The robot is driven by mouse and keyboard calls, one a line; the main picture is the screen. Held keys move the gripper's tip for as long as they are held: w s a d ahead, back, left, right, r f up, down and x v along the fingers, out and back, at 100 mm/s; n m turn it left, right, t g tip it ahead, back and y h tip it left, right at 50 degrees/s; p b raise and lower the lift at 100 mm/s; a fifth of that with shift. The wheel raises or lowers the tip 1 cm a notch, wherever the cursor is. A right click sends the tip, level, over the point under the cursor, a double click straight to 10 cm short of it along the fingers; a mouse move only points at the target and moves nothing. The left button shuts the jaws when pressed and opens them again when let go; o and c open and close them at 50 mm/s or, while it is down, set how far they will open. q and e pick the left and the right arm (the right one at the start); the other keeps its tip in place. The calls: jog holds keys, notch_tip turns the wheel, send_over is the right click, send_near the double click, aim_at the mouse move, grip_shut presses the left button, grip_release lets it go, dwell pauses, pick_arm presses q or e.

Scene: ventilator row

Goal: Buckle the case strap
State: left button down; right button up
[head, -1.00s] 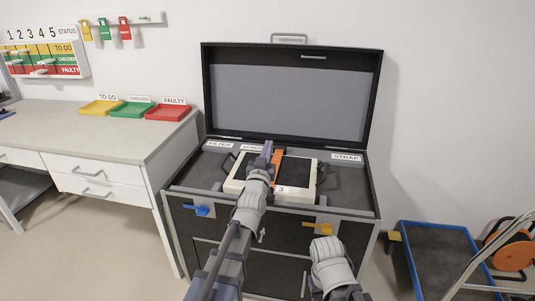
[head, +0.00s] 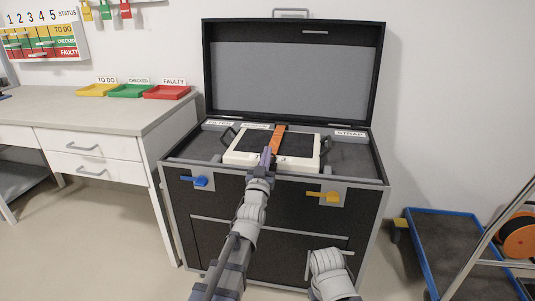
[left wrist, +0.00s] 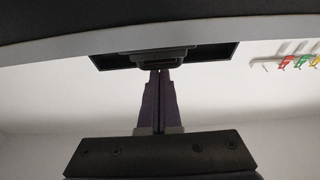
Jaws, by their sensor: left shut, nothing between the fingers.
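The open black case (head: 370,160) stands against the wall with its lid up. In it lies a white-framed device (head: 240,158) with a dark top and handles at both sides. An orange strap (head: 278,135) runs from the back over the device's middle; its near end is hidden behind my gripper. My left gripper (head: 267,156) is shut and empty, at the device's front edge by the strap. In the left wrist view its closed fingertips (left wrist: 160,73) are just below a dark, ridged part (left wrist: 165,57); I cannot tell whether they touch. My right gripper is out of view.
A blue latch (head: 200,181) and a yellow latch (head: 330,197) are on the case front. A bench (head: 100,120) with yellow, green and red trays stands left. A blue-edged trolley (head: 450,250) and an orange reel (head: 519,237) are at right.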

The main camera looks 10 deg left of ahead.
pick_arm(q)
jog(key=shift+s+f+b, duration=0.2)
jog(key=shift+f+b, duration=0.25)
jog(key=shift+f, duration=0.1)
jog(key=shift+s+f+b, duration=0.15)
jog(key=shift+f+b, duration=0.25)
jog(key=shift+f, duration=0.15)
jog(key=shift+w, duration=0.1)
jog(key=shift+s+f+b, duration=0.5)
jog(key=shift+b, duration=0.05)
jog(key=f+b+v, duration=0.1)
jog(key=b+v, duration=0.3)
jog(key=v, duration=0.4)
jog(key=shift+f, duration=0.2)
